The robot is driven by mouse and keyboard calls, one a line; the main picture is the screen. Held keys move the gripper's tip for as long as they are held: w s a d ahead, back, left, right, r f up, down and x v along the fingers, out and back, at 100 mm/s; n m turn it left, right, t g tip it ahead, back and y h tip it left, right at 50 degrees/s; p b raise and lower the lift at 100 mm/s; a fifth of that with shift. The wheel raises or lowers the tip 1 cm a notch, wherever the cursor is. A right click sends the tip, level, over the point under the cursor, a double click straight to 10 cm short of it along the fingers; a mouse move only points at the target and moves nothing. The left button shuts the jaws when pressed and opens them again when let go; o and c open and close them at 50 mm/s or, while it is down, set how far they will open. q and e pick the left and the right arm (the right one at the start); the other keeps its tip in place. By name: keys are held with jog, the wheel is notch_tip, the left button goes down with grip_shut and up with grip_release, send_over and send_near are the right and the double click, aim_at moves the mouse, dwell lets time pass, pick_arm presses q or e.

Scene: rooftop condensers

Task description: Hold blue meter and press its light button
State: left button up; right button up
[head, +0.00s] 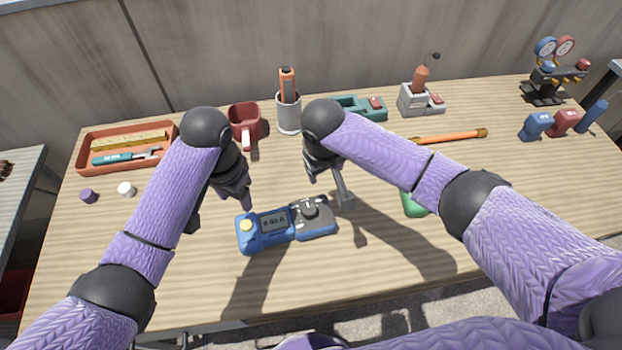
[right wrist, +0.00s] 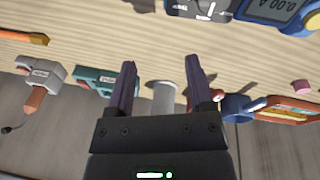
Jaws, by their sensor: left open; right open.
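The blue meter (head: 264,240) lies flat on the wooden table in the middle front, with a yellow button (head: 246,225) at its left end, a grey display (head: 274,221) and a dark dial section at its right. My left gripper (head: 222,208) is open and empty, above and left of the meter. My right gripper (head: 330,192) is open above the meter's right end; its two fingers (right wrist: 163,82) stand apart with nothing between them in the right wrist view. Part of the meter (right wrist: 262,10) shows at that view's top edge. Neither gripper visibly touches it.
Behind stand a red mug (head: 244,122), a grey cup (head: 288,114) with an orange tool, and a teal tool (head: 360,107). An orange tray (head: 128,147) is back left. A green object (head: 413,204) is partly hidden by my right arm. The front left table is clear.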

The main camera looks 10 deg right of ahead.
jog(key=r+g, duration=0.2)
send_over(309, 209)
jog(key=shift+w+a+y, duration=0.1)
jog(key=shift+w+y, duration=0.1)
jog(key=shift+y, duration=0.2)
jog(key=shift+s+a+f+n, duration=0.2)
jog(key=shift+s+f+n, duration=0.05)
jog(key=shift+n, duration=0.05)
jog(key=f, duration=0.9)
jog(key=shift+w+d+f, duration=0.1)
jog(key=shift+d+f, duration=0.1)
jog(key=shift+d, duration=0.1)
grip_shut()
pick_arm(q)
grip_shut()
dwell(0.3)
